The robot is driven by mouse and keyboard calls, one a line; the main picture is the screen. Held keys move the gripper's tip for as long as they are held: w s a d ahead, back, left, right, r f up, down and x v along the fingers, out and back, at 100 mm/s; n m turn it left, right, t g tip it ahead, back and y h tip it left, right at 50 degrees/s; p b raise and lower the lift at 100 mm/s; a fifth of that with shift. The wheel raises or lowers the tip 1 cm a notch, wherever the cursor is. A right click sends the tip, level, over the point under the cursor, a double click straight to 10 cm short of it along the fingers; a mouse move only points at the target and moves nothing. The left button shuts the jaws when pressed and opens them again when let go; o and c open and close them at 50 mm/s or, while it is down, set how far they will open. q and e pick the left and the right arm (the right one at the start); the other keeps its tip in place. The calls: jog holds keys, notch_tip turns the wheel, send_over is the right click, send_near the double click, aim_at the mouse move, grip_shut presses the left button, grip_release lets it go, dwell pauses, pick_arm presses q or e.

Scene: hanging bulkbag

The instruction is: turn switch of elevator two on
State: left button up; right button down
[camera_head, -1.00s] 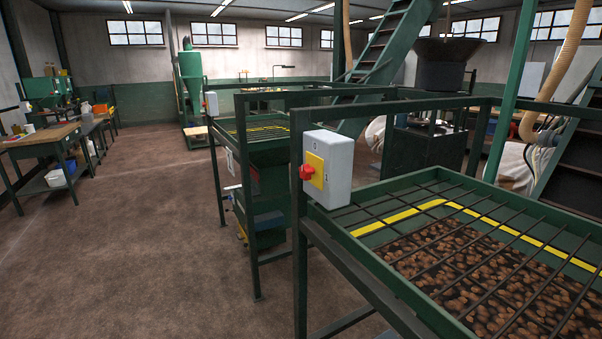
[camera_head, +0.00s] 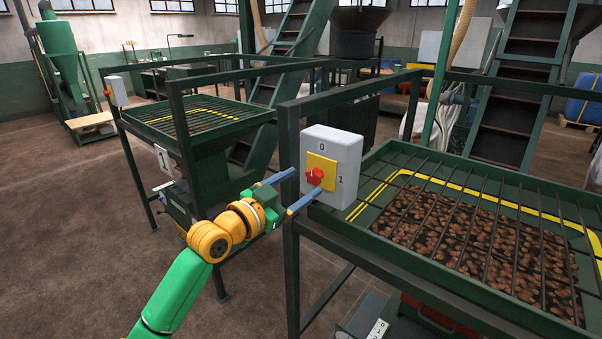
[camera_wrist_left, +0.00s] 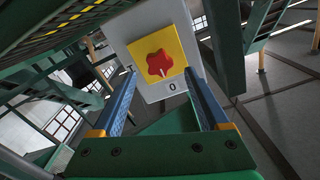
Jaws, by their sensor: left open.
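A grey switch box (camera_head: 343,160) with a yellow plate and red knob (camera_head: 314,176) is fixed to the frame of the near hopper. It is marked 0 on top and 1 at its right. In the left wrist view, the white mark on the red knob (camera_wrist_left: 159,63) points towards the 0. My left gripper (camera_head: 308,181) is open in front of the box, its two blue fingers to either side of the knob. In the left wrist view the gripper (camera_wrist_left: 160,76) faces the knob; I cannot tell whether the fingers touch it. My right gripper is out of view.
The near hopper (camera_head: 480,172) holds brown nuts under a grid. A second hopper (camera_head: 190,118) with a "1" plate (camera_head: 163,161) and its own switch box (camera_head: 117,91) stands behind left. Green frame rails surround the box. Floor at left (camera_head: 70,230) is clear.

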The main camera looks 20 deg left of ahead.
aim_at(312, 178)
pick_arm(q)
jog(key=x, duration=0.3)
jog(key=shift+d, duration=0.35)
jog(key=shift+w+a, duration=0.1)
jog(key=shift+w, duration=0.05)
jog(key=shift+a+f, duration=0.1)
jog(key=shift+a, duration=0.15)
jog(key=shift+d, duration=0.15)
jog(key=c, duration=0.6)
grip_shut()
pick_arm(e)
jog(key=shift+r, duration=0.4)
